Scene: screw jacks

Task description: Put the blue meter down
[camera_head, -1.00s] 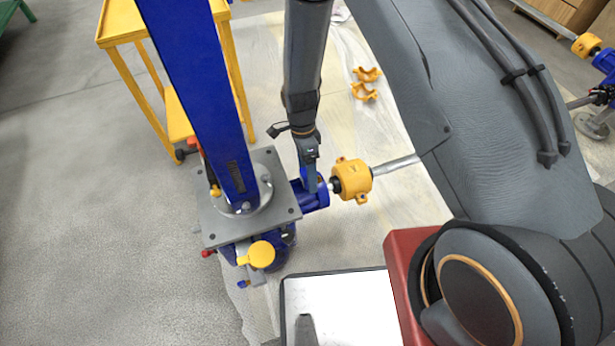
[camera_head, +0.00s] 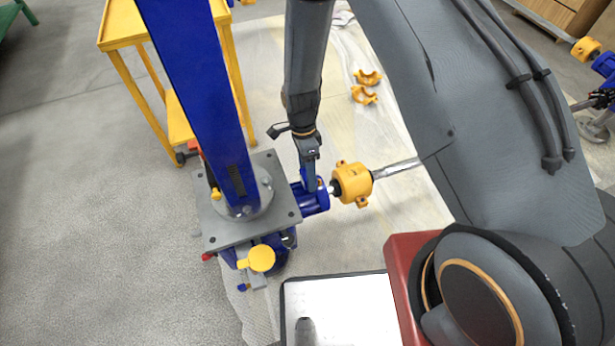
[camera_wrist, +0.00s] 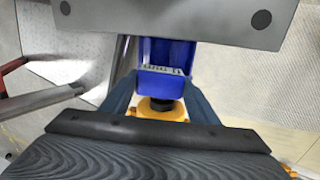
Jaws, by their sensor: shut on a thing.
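My gripper (camera_head: 309,180) points down between the grey top plate of the screw jack (camera_head: 220,225) and a yellow coupling cover (camera_head: 352,182). In the wrist view its fingers are shut on the blue meter (camera_wrist: 165,55), a blue body with a row of small dark marks on a pale strip. In the head view the gripper and the jack's blue side housing (camera_head: 315,203) leave the meter hard to tell apart. I cannot tell whether the meter touches the housing.
A blue column (camera_head: 205,95) rises from the jack plate. A yellow cap (camera_head: 261,258) sits at its front. A metal shaft (camera_head: 396,168) runs right from the coupling cover. A yellow cart (camera_head: 118,32) stands behind left. Two orange half covers (camera_head: 364,95) lie on the floor sheet.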

